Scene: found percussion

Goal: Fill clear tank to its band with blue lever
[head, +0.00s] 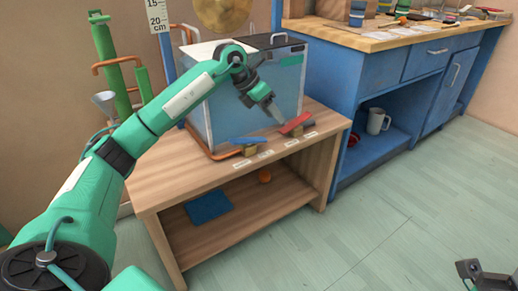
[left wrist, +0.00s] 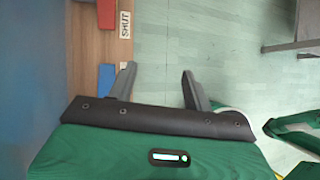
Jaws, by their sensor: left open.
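The clear tank (head: 245,103) stands on the wooden bench, and its water level is hard to tell. A green strip (head: 291,60) shows near its top right. The blue lever (head: 246,140) is on the bench front edge, left of the red lever (head: 296,123). My left gripper (head: 276,112) is open and empty, just above and beside the red lever. My right gripper (head: 484,272) shows only partly at the lower right.
Small labels, one reading SHUT (left wrist: 125,25), line the bench edge (head: 335,130). An orange pipe (head: 215,155) runs along the tank's base. A blue cabinet (head: 365,80) stands to the right. The floor in front is clear.

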